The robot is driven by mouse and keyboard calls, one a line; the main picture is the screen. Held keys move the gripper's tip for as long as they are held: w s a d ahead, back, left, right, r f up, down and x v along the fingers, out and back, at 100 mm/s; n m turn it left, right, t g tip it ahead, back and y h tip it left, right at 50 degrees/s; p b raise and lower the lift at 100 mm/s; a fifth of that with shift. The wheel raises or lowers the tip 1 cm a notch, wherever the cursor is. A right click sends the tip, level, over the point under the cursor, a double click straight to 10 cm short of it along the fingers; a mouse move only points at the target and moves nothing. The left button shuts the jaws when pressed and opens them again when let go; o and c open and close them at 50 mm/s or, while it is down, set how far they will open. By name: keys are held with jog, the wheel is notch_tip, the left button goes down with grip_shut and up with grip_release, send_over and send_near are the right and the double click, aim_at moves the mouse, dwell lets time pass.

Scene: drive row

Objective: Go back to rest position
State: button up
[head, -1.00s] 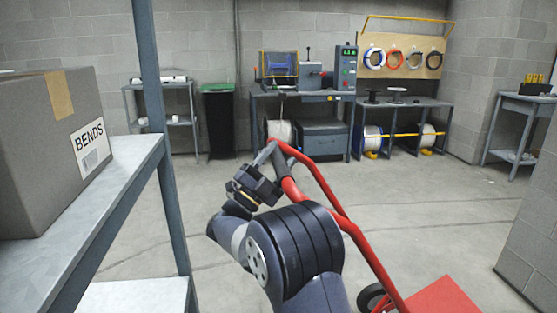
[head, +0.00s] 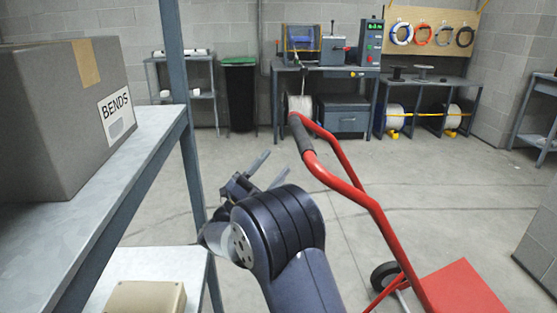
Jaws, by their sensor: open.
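My gripper (head: 268,168) is in the middle of the head view, its two dark fingers apart with nothing between them. It points away from me toward the far wall. The red hand truck (head: 345,183) stands to its right, with a dark grip (head: 302,135) on its handle. The gripper is to the left of that handle and looks clear of it. My arm hides part of the floor and the lower part of the scene.
A metal shelf (head: 145,145) at left holds a BENDS box (head: 60,120); a beige box (head: 145,297) sits on its lower shelf. A workbench with a machine (head: 320,45), a green-lidded bin (head: 240,95) and cable reels (head: 395,118) line the back. Floor between is clear.

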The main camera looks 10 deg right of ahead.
aim_at(303, 128)
jog(key=x, duration=1.1)
jog(key=shift+d+r, duration=0.25)
jog(key=shift+r, duration=0.05)
jog(key=shift+d+r, duration=0.1)
jog(key=shift+d, duration=0.25)
jog(key=shift+d, duration=0.1)
